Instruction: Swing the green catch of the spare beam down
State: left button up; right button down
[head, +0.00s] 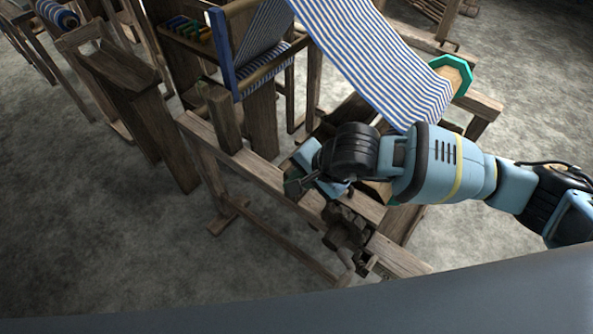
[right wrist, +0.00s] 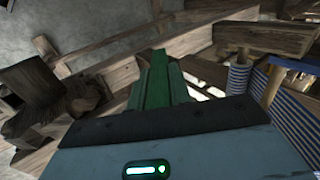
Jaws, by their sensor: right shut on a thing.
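The green catch (right wrist: 154,82) shows in the right wrist view, straight ahead of my right gripper, as a narrow upright green piece against the wooden frame. In the head view only a small dark green part (head: 292,187) shows beside my gripper. My right gripper (head: 306,183) comes in from the right, low over the loom's near side rail, and is shut on the green catch. Its fingertips and the catch's pivot are largely hidden, so I cannot tell the catch's exact angle. My left gripper is in neither view.
Striped blue and white cloth (head: 385,62) runs down behind my right arm to a beam with a teal octagonal end (head: 456,74). A wooden gear-like part (head: 345,228) sits on the near rail (head: 250,165). Floor (head: 110,240) at the left is clear.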

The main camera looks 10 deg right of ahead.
jog(key=shift+s+d+f+t+y+b, duration=0.4)
jog(key=shift+f+t+y+b, duration=0.2)
jog(key=shift+b, duration=0.1)
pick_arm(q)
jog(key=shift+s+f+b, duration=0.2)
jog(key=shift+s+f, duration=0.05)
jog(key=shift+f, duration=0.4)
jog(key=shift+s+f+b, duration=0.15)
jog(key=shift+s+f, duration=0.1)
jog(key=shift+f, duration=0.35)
pick_arm(e)
jog(key=shift+s+t+y, duration=0.1)
jog(key=shift+t+y, duration=0.2)
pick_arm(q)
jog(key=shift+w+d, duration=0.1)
pick_arm(e)
jog(key=shift+d+r, duration=0.1)
jog(key=c, duration=1.4)
grip_release()
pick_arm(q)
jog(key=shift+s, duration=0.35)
pick_arm(e)
jog(key=shift+o, duration=0.6)
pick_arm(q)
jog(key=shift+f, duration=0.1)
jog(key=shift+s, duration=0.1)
